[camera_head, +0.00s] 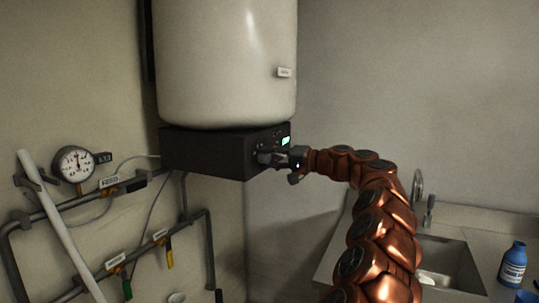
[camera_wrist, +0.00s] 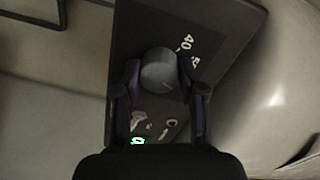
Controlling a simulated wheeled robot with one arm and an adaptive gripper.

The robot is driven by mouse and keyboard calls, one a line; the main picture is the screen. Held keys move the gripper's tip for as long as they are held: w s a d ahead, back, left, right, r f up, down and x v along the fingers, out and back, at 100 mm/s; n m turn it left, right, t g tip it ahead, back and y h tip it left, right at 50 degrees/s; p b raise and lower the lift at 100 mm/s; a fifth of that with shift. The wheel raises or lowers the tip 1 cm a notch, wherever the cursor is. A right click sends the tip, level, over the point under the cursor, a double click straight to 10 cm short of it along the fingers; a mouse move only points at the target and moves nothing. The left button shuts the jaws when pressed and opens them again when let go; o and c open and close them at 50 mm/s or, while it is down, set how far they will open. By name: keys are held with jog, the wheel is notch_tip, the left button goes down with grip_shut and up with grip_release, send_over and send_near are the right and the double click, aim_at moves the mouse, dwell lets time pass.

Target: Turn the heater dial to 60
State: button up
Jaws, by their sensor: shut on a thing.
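The heater is a large cream tank (camera_head: 226,60) with a dark control box (camera_head: 205,152) under it, at the upper left of the head view. The dial, a round dark grey knob (camera_wrist: 159,70), sits on the box face in the wrist view. My gripper (camera_wrist: 163,88) has one finger on each side of the knob and is shut on it. In the head view my gripper (camera_head: 283,158) reaches the box's right face.
Pipes with a round gauge (camera_head: 73,164) and yellow-handled (camera_head: 168,256) and green-handled valves run along the left wall. A sink (camera_head: 447,262) and a blue bottle (camera_head: 513,264) are at the lower right. The wall right of the tank is bare.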

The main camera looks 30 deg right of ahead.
jog(key=shift+r, duration=0.1)
jog(key=o, duration=1.1)
jog(key=shift+o, duration=0.2)
jog(key=shift+s+d, duration=0.1)
jog(key=v, duration=1.1)
jog(key=shift+s+d, duration=0.15)
jog(key=shift+s, duration=0.25)
